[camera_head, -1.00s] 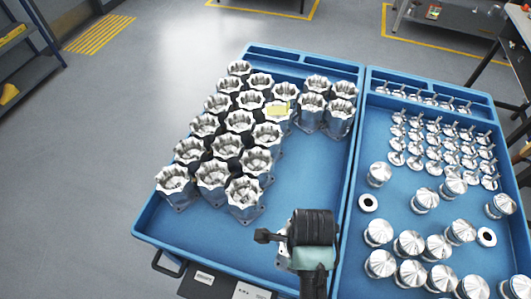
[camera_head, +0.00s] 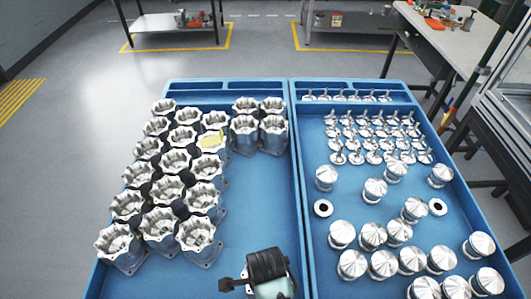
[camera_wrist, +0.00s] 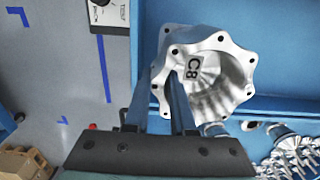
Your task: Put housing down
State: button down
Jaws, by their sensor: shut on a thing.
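A silver machined housing with a scalloped rim and a "C8" label (camera_wrist: 215,78) fills the upper middle of the camera_wrist view, tilted in that picture. My gripper (camera_wrist: 168,88) is shut on its wall, with one finger on each side. In the camera_head view my gripper (camera_head: 268,268) is at the bottom, over the front right part of the left blue tray (camera_head: 262,200). There it hides almost all of the held housing. Several like housings (camera_head: 160,228) stand in rows in the left part of that tray. I cannot tell whether the held housing touches the tray floor.
A smaller group of housings (camera_head: 244,134) stands at the tray's back right. The right blue tray (camera_head: 290,180) holds pistons and valve-like parts. Bare blue floor shows between the rows and the divider.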

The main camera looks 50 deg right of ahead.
jog(key=shift+w+d+f, duration=0.1)
jog(key=shift+f, duration=1.95)
jog(key=shift+f, duration=0.15)
jog(key=c, duration=0.8)
grip_release()
jog(key=shift+o, duration=0.2)
notch_tip(320, 180, up, 12)
jog(key=shift+r, duration=0.1)
